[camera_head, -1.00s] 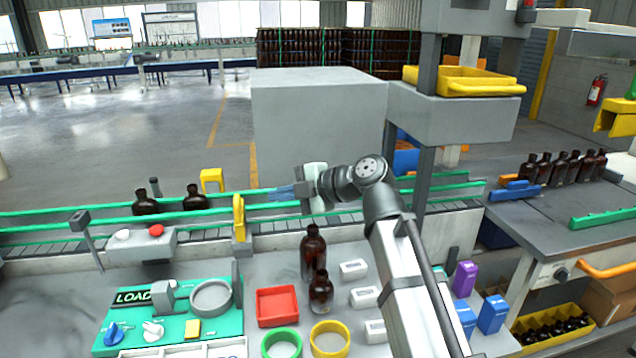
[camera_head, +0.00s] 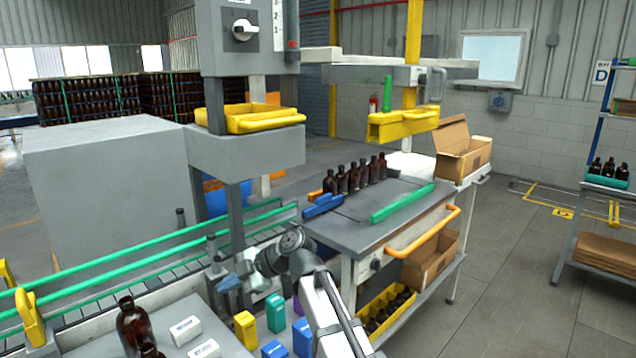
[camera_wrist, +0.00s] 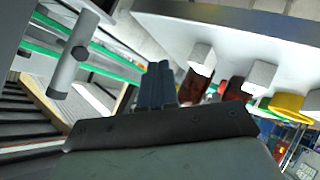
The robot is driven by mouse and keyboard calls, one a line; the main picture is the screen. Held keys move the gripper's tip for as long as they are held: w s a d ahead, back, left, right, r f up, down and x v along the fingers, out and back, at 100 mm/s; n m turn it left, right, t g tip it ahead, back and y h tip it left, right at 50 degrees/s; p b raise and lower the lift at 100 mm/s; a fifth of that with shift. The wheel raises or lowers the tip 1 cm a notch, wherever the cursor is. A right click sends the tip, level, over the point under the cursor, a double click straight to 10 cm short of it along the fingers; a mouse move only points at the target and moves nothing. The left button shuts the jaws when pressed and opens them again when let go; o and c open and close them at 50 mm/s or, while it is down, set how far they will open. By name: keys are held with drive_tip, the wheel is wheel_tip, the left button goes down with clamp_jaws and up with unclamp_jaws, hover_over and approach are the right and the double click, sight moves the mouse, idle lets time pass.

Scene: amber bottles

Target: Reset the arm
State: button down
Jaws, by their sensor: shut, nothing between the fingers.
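My arm reaches up from the bottom of the head view, bent at the elbow. My gripper (camera_head: 228,284) is over the near bench beside the conveyor, small and partly hidden by my wrist. In the wrist view the two blue-grey fingers (camera_wrist: 157,85) lie together with nothing held between them. Two amber bottles (camera_head: 132,325) stand on the bench at the lower left of the head view, apart from my gripper. Amber bottles also show in the wrist view (camera_wrist: 193,88), beyond the fingers.
Coloured boxes, including a yellow one (camera_head: 245,329) and a teal one (camera_head: 275,313), stand close to my arm. The conveyor's green rail (camera_head: 130,262) runs behind. A grey post (camera_head: 232,210) rises near my gripper. A side table (camera_head: 350,232) carries several bottles at the right.

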drive_tip(key=w+d+f+m+h, duration=0.1)
drive_tip(key=w+d+f+m, duration=0.1)
drive_tip(key=d+f, duration=0.35)
drive_tip(key=w+d+f+m, duration=0.2)
drive_tip(key=w+d+f, duration=0.1)
drive_tip(key=d, duration=0.6)
drive_tip(key=s+d+f+m+h, duration=0.15)
drive_tip(key=d+f+m, duration=0.35)
drive_tip(key=d+f, duration=0.6)
drive_tip(key=s+d+f+m+h, duration=0.1)
drive_tip(key=d+f+m+h, duration=0.1)
drive_tip(key=d+f+m, duration=0.65)
drive_tip(key=s+d+f+m+g+h, duration=0.1)
drive_tip(key=s+f+m+g+h, duration=0.1)
drive_tip(key=s+f, duration=0.8)
drive_tip(key=s+d+f+m+g+h, duration=0.1)
drive_tip(key=s+d+f+m, duration=0.1)
drive_tip(key=s+f, duration=0.85)
drive_tip(key=s+f+m+g+h, duration=0.1)
drive_tip(key=s+f, duration=0.3)
drive_tip(key=s, duration=0.3)
drive_tip(key=s+d+f+m+g+h, duration=0.1)
drive_tip(key=s+f+m, duration=0.1)
drive_tip(key=s+f, duration=0.2)
drive_tip(key=s+f+m+g+h, duration=0.1)
drive_tip(key=s+f, duration=0.3)
drive_tip(key=s, duration=0.6)
drive_tip(key=shift+s+d+g+h, duration=0.15)
drive_tip(key=shift+d+g+h, duration=0.1)
drive_tip(key=shift+g+h, duration=0.3)
